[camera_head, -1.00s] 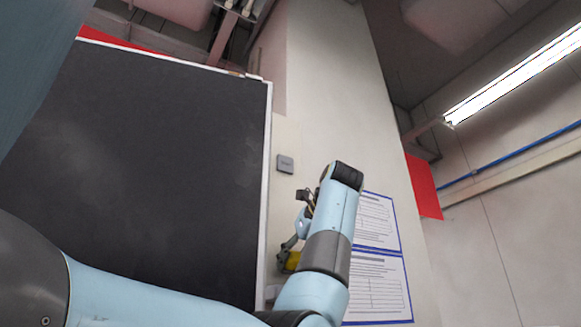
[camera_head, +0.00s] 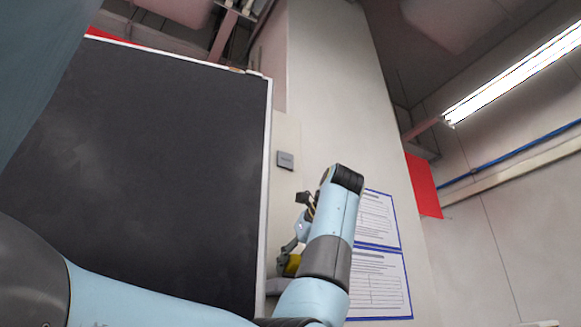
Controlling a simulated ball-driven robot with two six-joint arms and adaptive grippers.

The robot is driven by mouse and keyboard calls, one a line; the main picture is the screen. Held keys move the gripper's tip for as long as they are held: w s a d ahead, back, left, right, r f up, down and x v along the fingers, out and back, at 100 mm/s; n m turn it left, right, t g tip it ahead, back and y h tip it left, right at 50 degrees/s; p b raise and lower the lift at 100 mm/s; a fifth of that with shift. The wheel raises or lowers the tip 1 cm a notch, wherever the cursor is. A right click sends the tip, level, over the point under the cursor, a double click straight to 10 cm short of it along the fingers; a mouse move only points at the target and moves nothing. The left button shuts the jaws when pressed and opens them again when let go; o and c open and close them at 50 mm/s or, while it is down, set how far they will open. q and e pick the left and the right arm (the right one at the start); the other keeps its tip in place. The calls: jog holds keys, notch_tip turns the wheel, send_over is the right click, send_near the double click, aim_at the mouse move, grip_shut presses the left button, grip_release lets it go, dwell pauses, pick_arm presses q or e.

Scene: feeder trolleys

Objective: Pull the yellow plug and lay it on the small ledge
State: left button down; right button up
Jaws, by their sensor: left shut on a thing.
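The yellow plug (camera_head: 293,265) shows as a small yellow patch beside my left forearm, low in the middle of the head view. My left gripper (camera_head: 284,264) is shut on it, with dark fingers reaching down to the plug. My wrist and forearm hide part of the gripper and the plug's right side. A small grey ledge-like edge (camera_head: 274,287) shows just below the plug, partly hidden by my arm; I cannot tell if it is the small ledge. My right gripper is not in view.
A large black panel (camera_head: 140,170) with a white frame fills the left. A small grey plate (camera_head: 285,160) is on the pale wall above the gripper. Blue-edged paper sheets (camera_head: 380,285) hang right of my arm. A red panel (camera_head: 423,186) is farther right.

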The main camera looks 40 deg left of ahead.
pick_arm(q)
jog(key=shift+f, duration=0.15)
jog(key=c, duration=0.9)
grip_release()
jog(key=shift+o, duration=0.2)
jog(key=shift+d, duration=0.15)
jog(key=p+v, duration=0.4)
jog(key=v, duration=0.6)
dwell(0.7)
